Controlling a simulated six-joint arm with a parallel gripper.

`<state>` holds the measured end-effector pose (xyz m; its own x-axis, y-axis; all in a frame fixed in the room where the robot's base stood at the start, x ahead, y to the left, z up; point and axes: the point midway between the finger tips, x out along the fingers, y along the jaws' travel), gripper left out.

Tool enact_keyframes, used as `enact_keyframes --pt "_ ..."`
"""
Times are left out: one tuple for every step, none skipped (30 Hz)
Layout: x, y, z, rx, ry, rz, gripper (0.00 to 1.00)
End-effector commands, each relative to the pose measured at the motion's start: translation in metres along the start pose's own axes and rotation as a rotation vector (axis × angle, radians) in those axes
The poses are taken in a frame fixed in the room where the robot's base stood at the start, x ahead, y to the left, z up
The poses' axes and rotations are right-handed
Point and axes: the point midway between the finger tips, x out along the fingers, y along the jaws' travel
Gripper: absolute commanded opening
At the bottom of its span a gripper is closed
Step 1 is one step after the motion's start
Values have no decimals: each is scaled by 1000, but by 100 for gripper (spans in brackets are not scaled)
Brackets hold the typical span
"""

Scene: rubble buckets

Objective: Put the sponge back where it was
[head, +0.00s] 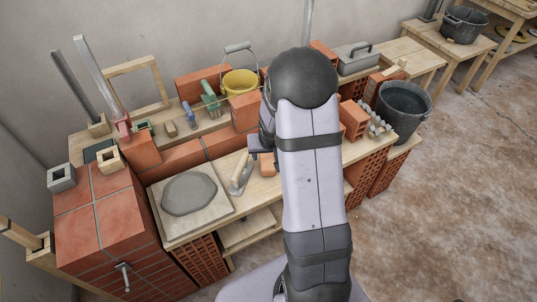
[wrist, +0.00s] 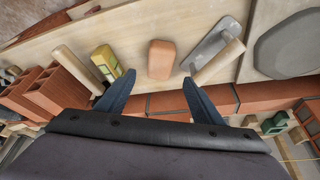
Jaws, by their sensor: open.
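I see nothing held. In the head view my arm hides part of the bench, and the orange block (head: 267,165) shows beside it.
A steel trowel with a wooden handle (wrist: 212,48) lies right of the orange block. A grey mortar patch (head: 189,193) sits on a board farther left. A row of bricks (wrist: 240,98) runs behind. A wooden cylinder (wrist: 75,65) is left of the yellow-green block.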

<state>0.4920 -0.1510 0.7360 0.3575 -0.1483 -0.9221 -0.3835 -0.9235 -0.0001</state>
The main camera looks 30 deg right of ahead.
Motion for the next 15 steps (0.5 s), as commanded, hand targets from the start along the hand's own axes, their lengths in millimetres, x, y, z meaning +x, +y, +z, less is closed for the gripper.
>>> enact_keyframes --pt "-8 0 -1 0 1 0 61" --pt "-10 0 -1 0 1 0 61" --pt "-13 0 0 0 0 0 61" --pt "-15 0 0 0 1 0 61" --pt "-16 0 0 0 1 0 61" --pt "-18 0 0 0 0 0 61" --pt "-19 0 0 -1 0 0 61" --pt "-19 0 0 -1 0 0 61" --pt "-19 0 1 -1 -1 0 61" --pt "-20 0 1 -1 -1 0 61" --pt "-20 -1 1 -2 -2 0 61" --pt "-22 -2 2 -5 -4 -1 61" --pt "-23 -3 3 -8 -7 -1 61" --pt "-26 -4 5 -14 -11 -1 61" --pt "-31 -7 8 -23 -19 -1 61"
